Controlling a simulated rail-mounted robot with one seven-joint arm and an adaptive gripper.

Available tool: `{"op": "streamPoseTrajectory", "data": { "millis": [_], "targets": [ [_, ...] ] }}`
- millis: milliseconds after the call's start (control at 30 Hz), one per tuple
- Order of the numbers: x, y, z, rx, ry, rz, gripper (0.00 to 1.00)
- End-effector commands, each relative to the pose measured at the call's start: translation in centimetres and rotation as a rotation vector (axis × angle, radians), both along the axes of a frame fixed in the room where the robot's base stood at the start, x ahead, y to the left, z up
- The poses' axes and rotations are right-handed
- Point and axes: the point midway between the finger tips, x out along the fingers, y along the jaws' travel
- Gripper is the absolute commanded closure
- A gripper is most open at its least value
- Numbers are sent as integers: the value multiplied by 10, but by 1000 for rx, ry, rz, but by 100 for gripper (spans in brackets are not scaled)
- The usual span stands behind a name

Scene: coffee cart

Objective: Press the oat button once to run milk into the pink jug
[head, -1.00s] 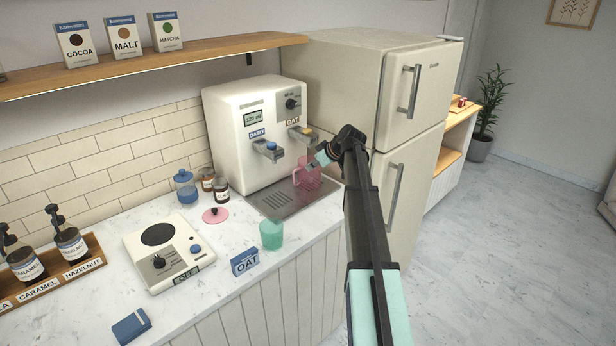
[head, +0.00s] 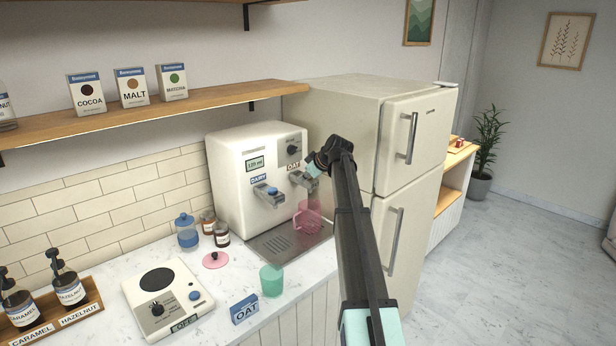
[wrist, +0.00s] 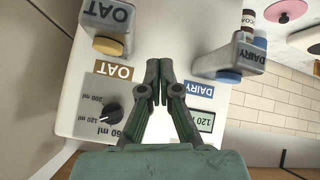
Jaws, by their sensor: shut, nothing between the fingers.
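The white milk machine (head: 235,165) has a dairy spout (head: 268,195) with a blue button and an oat spout (head: 302,179). In the wrist view the oat button (wrist: 107,46) is tan, and the blue dairy button (wrist: 229,76) is on the other side. My gripper (wrist: 158,68) is shut and empty, its fingertips between the two spouts in that picture, apart from both buttons. In the head view my gripper (head: 313,168) is beside the top of the oat spout and hides its button. The pink jug (head: 308,217) stands on the drip tray (head: 270,243), under the oat spout.
The dial (wrist: 110,113) has 60, 120 and 200 ml marks; the display (head: 256,162) reads 120 ml. The fridge (head: 335,120) is close on the right.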

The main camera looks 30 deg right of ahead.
Motion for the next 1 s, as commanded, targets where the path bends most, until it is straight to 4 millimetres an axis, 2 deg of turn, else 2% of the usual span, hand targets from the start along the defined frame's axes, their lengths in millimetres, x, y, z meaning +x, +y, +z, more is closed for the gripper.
{"op": "streamPoseTrajectory", "data": {
  "millis": [33,200,367,567,1000],
  "targets": [
    [15,-4,25,-38,-13,3,100],
    [40,-18,75,-166,-40,2,100],
    [54,-34,99,-263,-52,-4,100],
    [58,-46,101,-328,-50,-2,100],
    [57,-45,97,-326,-50,0,100]
  ]
}}
